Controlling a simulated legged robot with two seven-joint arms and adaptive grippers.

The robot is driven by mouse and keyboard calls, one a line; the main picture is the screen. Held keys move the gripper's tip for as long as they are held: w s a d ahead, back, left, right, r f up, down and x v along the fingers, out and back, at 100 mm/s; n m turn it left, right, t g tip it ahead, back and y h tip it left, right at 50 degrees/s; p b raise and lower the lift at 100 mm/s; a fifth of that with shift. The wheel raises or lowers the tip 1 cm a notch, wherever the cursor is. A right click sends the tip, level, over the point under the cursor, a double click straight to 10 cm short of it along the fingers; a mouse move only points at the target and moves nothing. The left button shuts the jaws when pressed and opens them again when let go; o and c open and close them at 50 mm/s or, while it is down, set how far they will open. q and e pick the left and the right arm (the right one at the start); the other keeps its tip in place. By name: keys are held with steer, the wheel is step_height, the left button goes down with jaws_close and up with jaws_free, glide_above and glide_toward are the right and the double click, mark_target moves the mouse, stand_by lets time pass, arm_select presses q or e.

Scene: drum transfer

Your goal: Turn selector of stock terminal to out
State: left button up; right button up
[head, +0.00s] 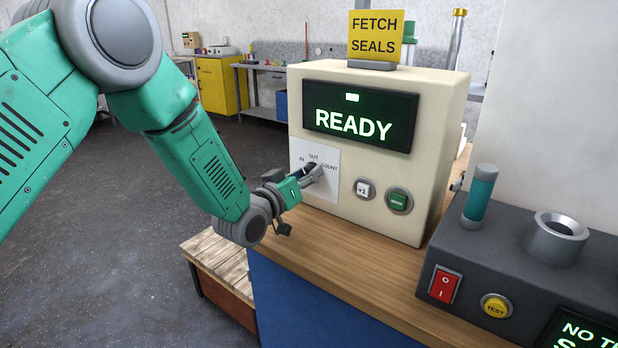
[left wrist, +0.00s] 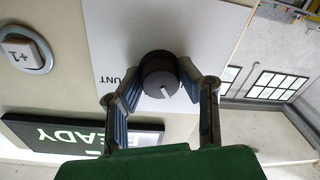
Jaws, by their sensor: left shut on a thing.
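The stock terminal (head: 436,130) is a cream box on the wooden counter, its screen (head: 358,116) reading READY. A white plate (head: 327,189) on its front carries the labels IN, OUT and COUNT. My left gripper (head: 313,171) reaches the plate from the left and mostly hides the selector in the head view. In the left wrist view the selector (left wrist: 158,70) is a round black knob with a white pointer line, and the gripper's fingers are shut on its two sides. The line points downward and slightly right there; which label it meets is hidden. My right gripper is not in view.
A +1 button (head: 365,189) and a green button (head: 399,200) sit right of the plate. A yellow FETCH SEALS sign (head: 376,36) stands on top. A dark device (head: 490,258) with a red switch stands at right. A wooden pallet (head: 222,268) lies below left.

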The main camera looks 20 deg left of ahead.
arm_select(q)
steer(key=m, duration=0.2)
steer(key=m+b, duration=0.1)
steer(key=m, duration=0.3)
steer(key=shift+w+r+m+b, duration=0.1)
steer(key=shift+r+m+b, duration=0.25)
steer(key=shift+m+b, duration=0.05)
stand_by(0.3)
steer(key=o, duration=1.1)
steer(key=shift+o, duration=0.2)
steer(key=shift+f, duration=0.15)
